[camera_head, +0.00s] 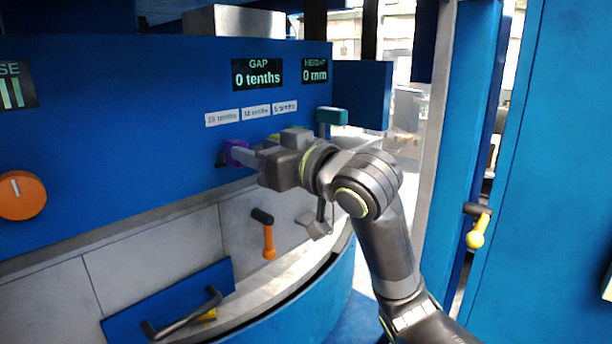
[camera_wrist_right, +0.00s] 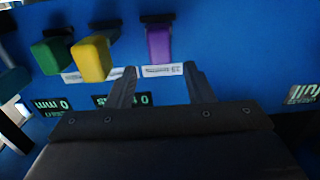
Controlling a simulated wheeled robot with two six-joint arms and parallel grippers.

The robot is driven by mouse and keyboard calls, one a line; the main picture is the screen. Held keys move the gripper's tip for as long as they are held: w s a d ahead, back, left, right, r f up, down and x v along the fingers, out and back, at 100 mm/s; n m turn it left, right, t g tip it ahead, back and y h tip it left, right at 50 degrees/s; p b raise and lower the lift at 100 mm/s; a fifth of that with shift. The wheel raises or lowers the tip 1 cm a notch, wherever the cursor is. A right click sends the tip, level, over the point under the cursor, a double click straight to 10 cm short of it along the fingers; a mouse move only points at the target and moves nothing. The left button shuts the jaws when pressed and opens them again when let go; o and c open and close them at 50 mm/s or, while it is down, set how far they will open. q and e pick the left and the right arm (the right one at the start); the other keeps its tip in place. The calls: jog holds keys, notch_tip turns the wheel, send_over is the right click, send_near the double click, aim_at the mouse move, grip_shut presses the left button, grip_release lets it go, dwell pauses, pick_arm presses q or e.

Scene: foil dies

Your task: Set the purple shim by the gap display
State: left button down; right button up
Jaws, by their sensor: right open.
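The purple shim (camera_head: 235,149) sits on a holder on the blue panel, below the leftmost small label. In the right wrist view the purple shim (camera_wrist_right: 158,45) hangs between a yellow and an empty stretch of panel. My right gripper (camera_head: 242,156) is open at the purple shim. In the wrist view its two fingers (camera_wrist_right: 160,70) lie to either side of the shim's line, with the tips near its end; I cannot tell if they touch it. The gap display (camera_head: 257,73) reads 0 tenths. My left gripper is not in view.
Yellow (camera_wrist_right: 91,58) and green (camera_wrist_right: 52,56) shims hang beside the purple one. The height display (camera_head: 314,70) reads 0 mm. An orange knob (camera_head: 22,195) is at left, an orange-handled lever (camera_head: 268,238) below, and a blue drawer front with a dark handle (camera_head: 180,318) lower down.

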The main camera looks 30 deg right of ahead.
jog(key=b+v, duration=0.3)
jog(key=v, duration=0.7)
jog(key=shift+s, duration=0.2)
dwell(0.4)
